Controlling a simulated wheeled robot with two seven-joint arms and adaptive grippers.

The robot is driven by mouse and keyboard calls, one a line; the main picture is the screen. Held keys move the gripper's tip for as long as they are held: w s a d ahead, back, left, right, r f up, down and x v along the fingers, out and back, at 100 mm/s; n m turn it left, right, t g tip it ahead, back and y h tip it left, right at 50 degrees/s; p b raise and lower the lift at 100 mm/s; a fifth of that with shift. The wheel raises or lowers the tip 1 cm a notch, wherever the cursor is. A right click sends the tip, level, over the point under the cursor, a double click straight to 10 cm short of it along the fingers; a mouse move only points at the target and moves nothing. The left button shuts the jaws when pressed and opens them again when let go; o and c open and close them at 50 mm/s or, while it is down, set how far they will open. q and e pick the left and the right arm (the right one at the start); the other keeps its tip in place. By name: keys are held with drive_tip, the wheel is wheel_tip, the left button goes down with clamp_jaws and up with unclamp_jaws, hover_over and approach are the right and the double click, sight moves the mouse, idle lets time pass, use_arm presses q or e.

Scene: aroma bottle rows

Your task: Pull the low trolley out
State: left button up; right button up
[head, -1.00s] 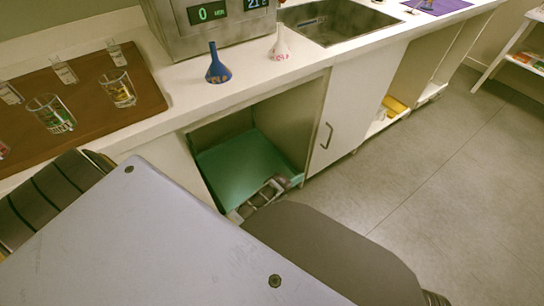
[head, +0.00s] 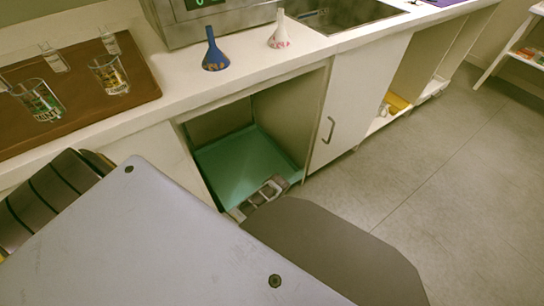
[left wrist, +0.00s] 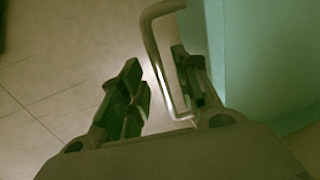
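The low trolley is a teal, shallow tray (head: 235,163) inside the open bay under the counter. Its floor looks empty in the head view, and its front part is partly hidden by my arm. In the left wrist view the trolley's teal side (left wrist: 270,60) fills the right. A pale, bent handle bar (left wrist: 158,55) stands off from it. My left gripper (left wrist: 157,82) has its fingers apart, one on each side of the bar; the bar is closer to the right finger. The gripper also shows at the trolley's front in the head view (head: 262,193). My right gripper is not in view.
A closed cabinet door (head: 350,95) with a handle stands right of the bay. On the counter are a blue flask (head: 213,52), a white flask (head: 280,32), a brown tray (head: 75,105) with glasses, and a sink (head: 345,14). The floor (head: 440,170) at right is clear.

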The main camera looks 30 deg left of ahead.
use_arm(q)
clamp_jaws()
drive_tip(key=shift+d, duration=0.15)
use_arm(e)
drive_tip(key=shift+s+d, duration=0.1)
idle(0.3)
